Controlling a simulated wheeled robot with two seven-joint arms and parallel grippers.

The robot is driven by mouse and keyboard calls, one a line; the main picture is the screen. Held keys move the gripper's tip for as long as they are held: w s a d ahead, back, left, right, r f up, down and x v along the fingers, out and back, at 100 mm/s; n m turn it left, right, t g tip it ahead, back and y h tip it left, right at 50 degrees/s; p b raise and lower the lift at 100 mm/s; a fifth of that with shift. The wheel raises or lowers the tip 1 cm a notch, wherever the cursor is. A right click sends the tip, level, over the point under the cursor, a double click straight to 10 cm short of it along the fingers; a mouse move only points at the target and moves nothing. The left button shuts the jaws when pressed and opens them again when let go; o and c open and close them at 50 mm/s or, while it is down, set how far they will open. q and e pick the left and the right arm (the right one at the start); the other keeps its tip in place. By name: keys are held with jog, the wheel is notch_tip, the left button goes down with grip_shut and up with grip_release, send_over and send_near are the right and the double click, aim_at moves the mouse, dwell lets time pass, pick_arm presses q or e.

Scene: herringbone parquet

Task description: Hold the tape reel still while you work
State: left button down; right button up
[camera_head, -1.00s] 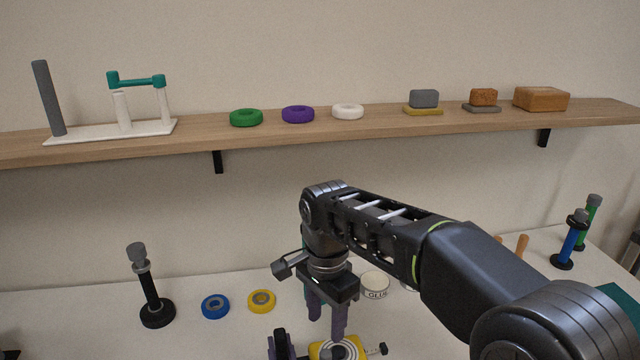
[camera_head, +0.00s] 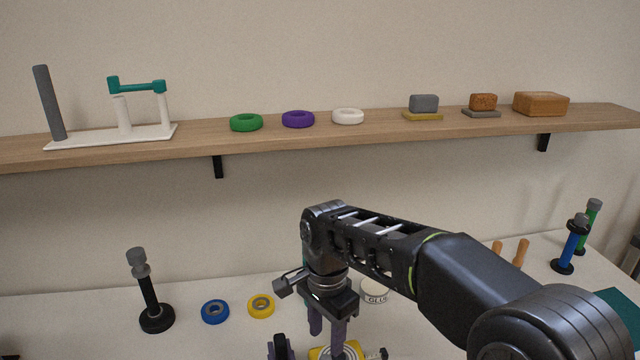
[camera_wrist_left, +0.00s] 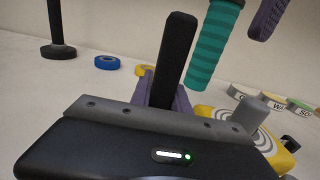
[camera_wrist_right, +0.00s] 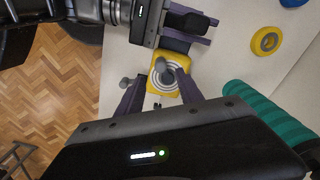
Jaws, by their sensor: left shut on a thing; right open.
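The yellow tape reel (camera_wrist_right: 156,89) has a grey-and-white spiral face and a grey upright knob (camera_wrist_right: 167,72). It also shows in the left wrist view (camera_wrist_left: 284,163) and at the bottom of the head view. My left gripper (camera_wrist_right: 190,30), with purple fingers, is shut at the reel's edge on what looks like its black upright part (camera_wrist_left: 177,58); the grip itself is partly hidden. My right gripper (camera_head: 326,333) is open, pointing down above the reel, its two purple fingers either side of the knob in the right wrist view. It appears empty.
A teal ribbed handle (camera_wrist_left: 214,45) is close beside my right gripper; its support is unclear. A blue ring (camera_head: 215,311), a yellow ring (camera_head: 261,305) and a black stand (camera_head: 157,317) are left of it. A glue tin (camera_head: 376,296) is behind. The shelf (camera_head: 370,126) is above.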

aim_at(325, 358)
jog(key=shift+f, duration=0.1)
jog(key=shift+f, duration=3.9)
jog(key=shift+c, duration=0.5)
jog(key=c, duration=0.7)
